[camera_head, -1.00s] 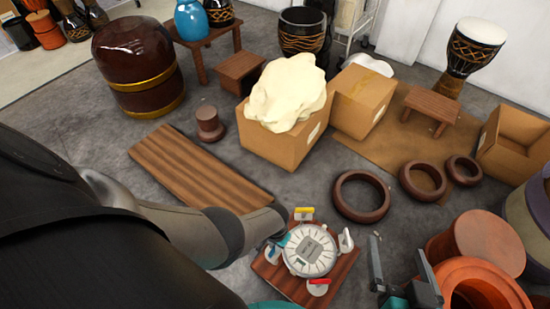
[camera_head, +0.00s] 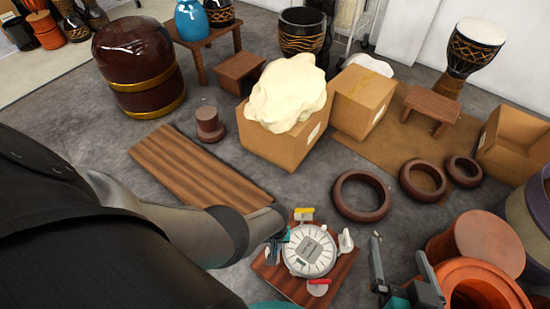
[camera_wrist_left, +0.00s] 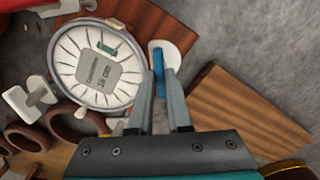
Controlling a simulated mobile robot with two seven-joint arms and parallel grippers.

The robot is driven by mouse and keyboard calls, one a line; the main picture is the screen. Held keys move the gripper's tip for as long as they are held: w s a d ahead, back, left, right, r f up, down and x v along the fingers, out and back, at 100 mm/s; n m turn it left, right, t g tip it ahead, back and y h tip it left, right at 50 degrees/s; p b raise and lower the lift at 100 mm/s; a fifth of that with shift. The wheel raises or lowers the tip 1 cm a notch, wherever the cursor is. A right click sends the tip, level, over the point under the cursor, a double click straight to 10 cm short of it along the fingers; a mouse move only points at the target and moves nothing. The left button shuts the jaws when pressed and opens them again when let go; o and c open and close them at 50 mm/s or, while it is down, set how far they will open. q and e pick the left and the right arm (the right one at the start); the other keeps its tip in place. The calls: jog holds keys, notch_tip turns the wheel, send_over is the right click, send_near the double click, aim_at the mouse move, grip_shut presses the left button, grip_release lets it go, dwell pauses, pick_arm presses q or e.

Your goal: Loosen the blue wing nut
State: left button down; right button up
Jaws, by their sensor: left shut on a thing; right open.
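The blue wing nut (camera_wrist_left: 158,72) sits at the edge of a round white dial-faced device (camera_wrist_left: 98,65), on a pale round base. My left gripper (camera_wrist_left: 160,88) is shut on it, one finger on each side. In the head view the left gripper (camera_head: 277,246) is at the left side of the device (camera_head: 309,250) and hides the blue wing nut. The device lies on a reddish wooden board (camera_head: 342,276). My right gripper (camera_head: 400,248) is open and empty, to the right of the board.
Yellow (camera_head: 304,212), white (camera_head: 345,241) and red (camera_head: 319,283) handles sit around the device. Brown rings (camera_head: 361,212) lie behind it on the right. A striped wooden plank (camera_head: 195,165) lies at left. An orange drum shell (camera_head: 478,285) stands at right.

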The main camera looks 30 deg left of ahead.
dwell(0.3)
pick_arm(q)
jog(key=c, duration=0.9)
grip_release()
jog(key=shift+o, duration=0.2)
